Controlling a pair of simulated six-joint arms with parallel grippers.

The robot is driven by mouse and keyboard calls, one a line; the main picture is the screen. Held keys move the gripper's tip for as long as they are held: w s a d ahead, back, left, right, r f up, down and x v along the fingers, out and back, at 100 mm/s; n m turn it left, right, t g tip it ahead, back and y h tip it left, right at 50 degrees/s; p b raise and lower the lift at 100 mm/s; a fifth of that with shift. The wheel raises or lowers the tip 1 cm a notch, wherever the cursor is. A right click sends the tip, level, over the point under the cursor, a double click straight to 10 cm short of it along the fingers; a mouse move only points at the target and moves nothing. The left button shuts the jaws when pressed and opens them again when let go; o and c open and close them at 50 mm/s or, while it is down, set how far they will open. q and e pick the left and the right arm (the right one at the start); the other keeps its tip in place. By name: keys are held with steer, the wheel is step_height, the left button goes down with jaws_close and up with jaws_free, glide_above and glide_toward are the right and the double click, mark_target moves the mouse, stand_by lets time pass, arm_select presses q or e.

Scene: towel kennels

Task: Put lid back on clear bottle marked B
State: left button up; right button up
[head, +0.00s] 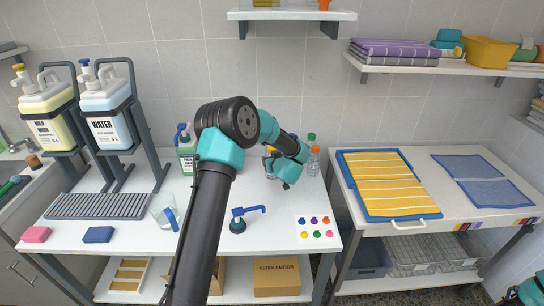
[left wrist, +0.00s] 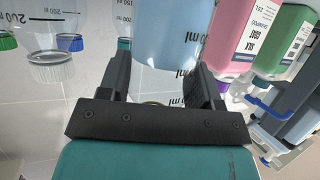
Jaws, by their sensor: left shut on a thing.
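My left gripper (left wrist: 160,82) has its two dark fingers on either side of a clear bottle of pale blue liquid (left wrist: 172,30) and is shut on it. In the head view my left gripper (head: 284,170) is at the back of the white table, and my own arm hides most of what it holds. No letter B is readable on any bottle. An orange-topped clear bottle (head: 314,160) stands right of the gripper in the head view.
A teal pump top with a blue spout (head: 238,224) and a clear jug with a blue handle (head: 163,210) are on the table. Small coloured discs (head: 315,228) lie front right. A green spray bottle (head: 187,155) stands left of my arm. The front middle is partly clear.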

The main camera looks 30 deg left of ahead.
arm_select(q)
steer(key=s+d+r, duration=0.1)
steer(key=s+d, duration=0.4)
steer(key=s, duration=0.3)
steer(key=shift+s+d, duration=0.2)
steer(key=shift+s, duration=0.15)
steer(key=o, duration=0.4)
steer(key=c, duration=0.7)
steer(key=s+d+r+m+t+h, duration=0.1)
steer(key=s+d+m+t+h, duration=0.1)
steer(key=d+m+h, duration=0.4)
steer(key=s+d+r+m+t+h, duration=0.2)
steer(key=d+m+h, duration=0.5)
steer(key=d, duration=0.5)
steer(key=shift+s+d+r+h, duration=0.15)
steer(key=shift+r+h, duration=0.05)
steer(key=shift+h, duration=0.6)
